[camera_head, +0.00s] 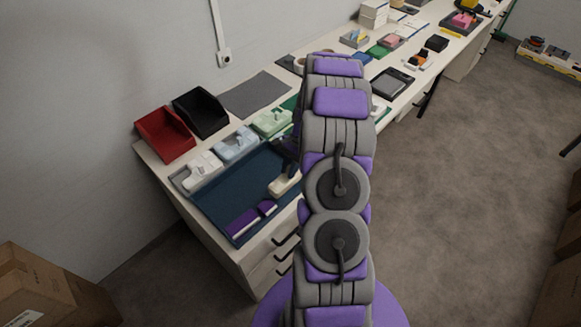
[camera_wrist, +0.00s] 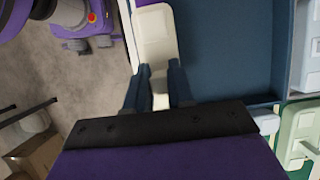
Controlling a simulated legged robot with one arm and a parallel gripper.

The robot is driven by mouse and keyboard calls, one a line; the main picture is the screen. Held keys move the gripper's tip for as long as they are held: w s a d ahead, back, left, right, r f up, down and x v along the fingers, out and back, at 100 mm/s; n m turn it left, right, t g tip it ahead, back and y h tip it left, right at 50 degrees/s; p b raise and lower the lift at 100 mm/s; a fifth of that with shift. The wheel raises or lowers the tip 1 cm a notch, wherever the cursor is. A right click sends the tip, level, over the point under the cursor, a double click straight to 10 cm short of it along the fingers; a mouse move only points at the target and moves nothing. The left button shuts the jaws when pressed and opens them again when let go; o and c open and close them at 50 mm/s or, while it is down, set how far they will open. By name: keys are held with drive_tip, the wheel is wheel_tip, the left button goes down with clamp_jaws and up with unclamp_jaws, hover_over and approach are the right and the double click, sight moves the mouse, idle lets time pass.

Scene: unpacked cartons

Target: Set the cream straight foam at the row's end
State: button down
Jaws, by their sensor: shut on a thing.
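The cream straight foam (camera_head: 283,186) shows beside my arm at the right part of the dark blue tray (camera_head: 222,197). In the wrist view the foam (camera_wrist: 156,38) lies lengthwise between the two fingers of my gripper (camera_wrist: 158,88), which is shut on it. I cannot tell whether the foam touches the tray floor. The row of foam pieces runs along the back of the tray: white (camera_head: 199,168), pale blue (camera_head: 236,145) and pale green (camera_head: 271,122). My arm hides the row's right part and most of the gripper in the head view.
A purple and white piece (camera_head: 251,217) lies in the tray's front. Red (camera_head: 165,134) and black (camera_head: 200,113) bins stand at the table's back left, near a grey mat (camera_head: 257,95). Cartons (camera_head: 45,289) stand on the floor. The tray's middle is bare.

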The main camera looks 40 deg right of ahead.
drive_tip(key=shift+d+f, duration=0.25)
drive_tip(key=shift+d, duration=0.35)
drive_tip(key=shift+d+f, duration=0.2)
drive_tip(key=shift+f, duration=0.15)
drive_tip(key=shift+a+f, duration=0.45)
drive_tip(key=shift+a, duration=0.2)
drive_tip(key=shift+d+f, duration=0.4)
drive_tip(key=shift+f, duration=0.4)
drive_tip(key=shift+a+f, duration=0.1)
drive_tip(key=shift+f, duration=0.95)
drive_tip(key=c, duration=0.9)
unclamp_jaws()
